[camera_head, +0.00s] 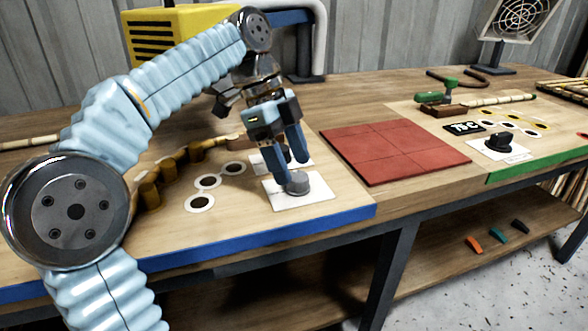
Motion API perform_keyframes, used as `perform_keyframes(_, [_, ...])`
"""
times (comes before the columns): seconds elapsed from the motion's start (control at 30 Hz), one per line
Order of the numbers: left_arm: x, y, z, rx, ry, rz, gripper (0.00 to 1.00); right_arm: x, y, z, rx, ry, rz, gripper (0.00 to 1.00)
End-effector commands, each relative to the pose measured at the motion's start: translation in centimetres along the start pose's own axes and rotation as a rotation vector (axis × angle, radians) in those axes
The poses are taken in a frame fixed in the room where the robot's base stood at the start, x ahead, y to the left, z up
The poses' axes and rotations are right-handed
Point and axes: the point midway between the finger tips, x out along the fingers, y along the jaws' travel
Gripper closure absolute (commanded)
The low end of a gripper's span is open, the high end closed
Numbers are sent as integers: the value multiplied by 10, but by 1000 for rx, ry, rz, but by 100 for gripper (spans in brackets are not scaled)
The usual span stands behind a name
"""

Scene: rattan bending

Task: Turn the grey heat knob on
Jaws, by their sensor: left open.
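The grey heat knob (297,184) is a short round knob on a white plate (318,190) near the blue front edge of the bench. My left gripper (287,172) points down over it, with its two blue fingers open. One finger is just left of the knob and the other is behind it, towards the upper right. I cannot tell whether either finger touches the knob. Part of a second dark item behind the fingers is mostly hidden. My right gripper is not in view.
Red tiles (394,154) lie to the right. A black knob (499,142) sits on another white plate at the far right. Curved wooden pegs (172,170) and white-ringed holes (208,181) lie left of the gripper. A yellow machine (172,36) stands behind.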

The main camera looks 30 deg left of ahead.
Motion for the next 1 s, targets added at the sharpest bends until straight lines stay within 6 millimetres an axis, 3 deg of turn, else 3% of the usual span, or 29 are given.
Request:
perform_keyframes(0.1, [-22, -1, 0, -1, 0, -3, 33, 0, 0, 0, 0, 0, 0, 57])
perform_keyframes(0.3, [-45, -1, 0, -1, 0, -1, 33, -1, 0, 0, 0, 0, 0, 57])
perform_keyframes(1.0, [-49, 0, 0, -1, 0, 0, 33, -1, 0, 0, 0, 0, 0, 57])
